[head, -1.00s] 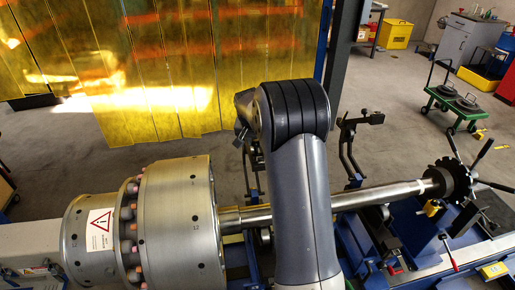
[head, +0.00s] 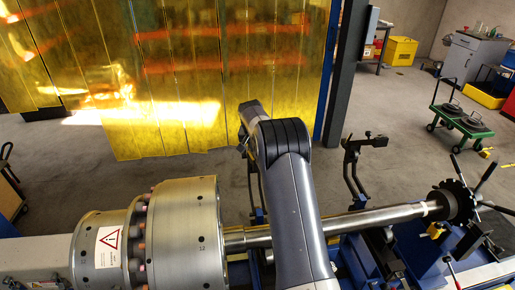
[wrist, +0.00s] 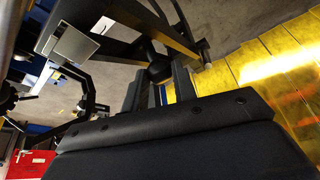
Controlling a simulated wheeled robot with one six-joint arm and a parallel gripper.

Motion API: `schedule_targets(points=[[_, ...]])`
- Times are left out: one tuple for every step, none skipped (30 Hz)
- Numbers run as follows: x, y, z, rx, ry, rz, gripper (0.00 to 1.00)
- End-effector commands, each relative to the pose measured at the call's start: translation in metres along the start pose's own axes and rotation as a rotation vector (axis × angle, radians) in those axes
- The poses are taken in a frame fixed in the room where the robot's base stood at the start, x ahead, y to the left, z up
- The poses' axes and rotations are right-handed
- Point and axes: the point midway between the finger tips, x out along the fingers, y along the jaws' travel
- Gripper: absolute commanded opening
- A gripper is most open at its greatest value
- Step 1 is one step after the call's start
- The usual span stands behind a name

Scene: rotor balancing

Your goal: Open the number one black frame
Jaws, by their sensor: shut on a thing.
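In the wrist view, my gripper (wrist: 152,97) is shut on a dark round knob (wrist: 159,72) of a black frame (wrist: 118,48). The frame's bars spread above and beside the fingers. In the head view, one black frame (head: 251,178) stands near the big steel chuck, largely hidden behind my arm. A second black frame (head: 351,170) stands upright to the right of my arm, behind the shaft. My gripper is hidden in the head view. I see no readable number on either frame.
The steel chuck (head: 178,240) and its long shaft (head: 385,217) run across the front, ending at a black toothed disc (head: 455,200). A yellow strip curtain (head: 190,60) hangs behind. Clear floor lies between. A green cart (head: 461,122) stands far right.

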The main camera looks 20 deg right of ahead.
Motion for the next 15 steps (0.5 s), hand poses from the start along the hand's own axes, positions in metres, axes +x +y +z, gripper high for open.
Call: schedule_targets(points=[[-0.0039,-0.0016,-0.0036,0.001,0.011,-0.005,0.00],[-0.0040,-0.0017,-0.0036,0.001,0.011,-0.006,0.00],[-0.0040,-0.0017,-0.0036,0.001,0.011,-0.006,0.30],[-0.0039,-0.0016,-0.0034,0.001,0.011,-0.005,0.32],[-0.0036,-0.0015,-0.0031,0.001,0.010,-0.005,0.35],[-0.0033,-0.0014,-0.0027,0.001,0.009,-0.004,0.38],[-0.0030,-0.0013,-0.0025,0.001,0.008,-0.004,0.40],[-0.0028,-0.0012,-0.0022,0.001,0.007,-0.004,0.43],[-0.0025,-0.0010,-0.0020,0.001,0.006,-0.003,0.46],[-0.0022,-0.0009,-0.0017,0.001,0.006,-0.003,0.47],[-0.0019,-0.0007,-0.0013,0.001,0.004,-0.002,0.47],[-0.0015,-0.0005,-0.0008,0.001,0.003,-0.002,0.47],[-0.0012,-0.0003,-0.0004,0.001,0.002,-0.001,0.47],[-0.0009,-0.0002,-0.0001,0.001,0.000,-0.001,0.47],[-0.0005,0.0000,0.0004,0.001,-0.001,0.000,0.47]])
